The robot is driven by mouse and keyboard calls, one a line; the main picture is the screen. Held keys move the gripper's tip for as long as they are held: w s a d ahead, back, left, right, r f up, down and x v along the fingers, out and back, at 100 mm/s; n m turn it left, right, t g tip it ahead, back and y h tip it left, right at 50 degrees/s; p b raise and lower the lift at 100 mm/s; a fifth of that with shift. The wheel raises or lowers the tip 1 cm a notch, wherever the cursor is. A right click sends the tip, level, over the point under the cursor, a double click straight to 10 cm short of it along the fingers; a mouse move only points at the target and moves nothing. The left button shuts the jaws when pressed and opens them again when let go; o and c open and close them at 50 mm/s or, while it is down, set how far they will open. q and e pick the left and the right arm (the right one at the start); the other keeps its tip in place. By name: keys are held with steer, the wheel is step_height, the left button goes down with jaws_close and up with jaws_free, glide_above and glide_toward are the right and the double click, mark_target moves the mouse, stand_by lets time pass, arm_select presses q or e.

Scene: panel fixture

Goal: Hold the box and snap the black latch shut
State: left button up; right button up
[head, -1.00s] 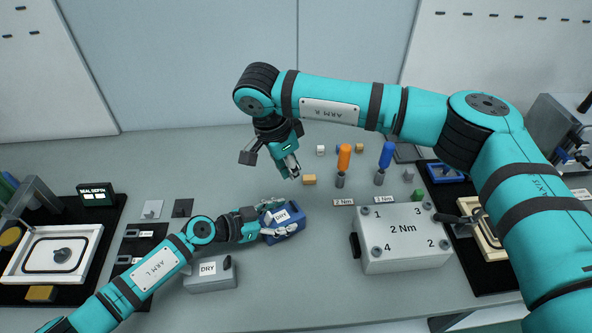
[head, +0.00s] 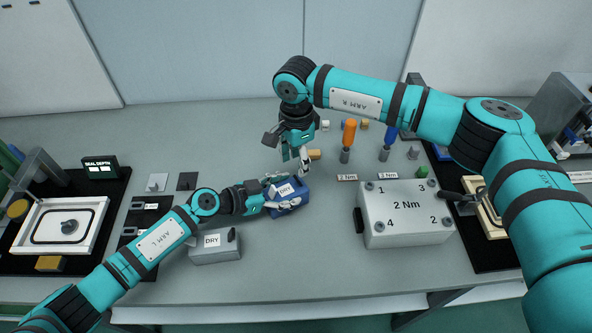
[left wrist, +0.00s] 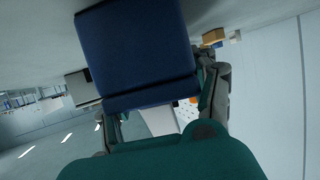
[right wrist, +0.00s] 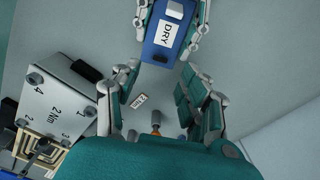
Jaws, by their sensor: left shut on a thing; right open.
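The box also fills the upper middle of the left wrist view (left wrist: 137,50).
A grey DRY box (head: 215,252) with a black piece stands in front of the blue box. A large grey 2 Nm box (head: 405,222) stands to the right. Orange (head: 348,133) and blue-handled drivers and a tan block (head: 314,155) are behind. The table's front middle is clear.

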mark_target(298, 181)
step_height(298, 181, down, 6)
steer(key=shift+r, duration=0.1)
steer(key=shift+c, duration=0.4)
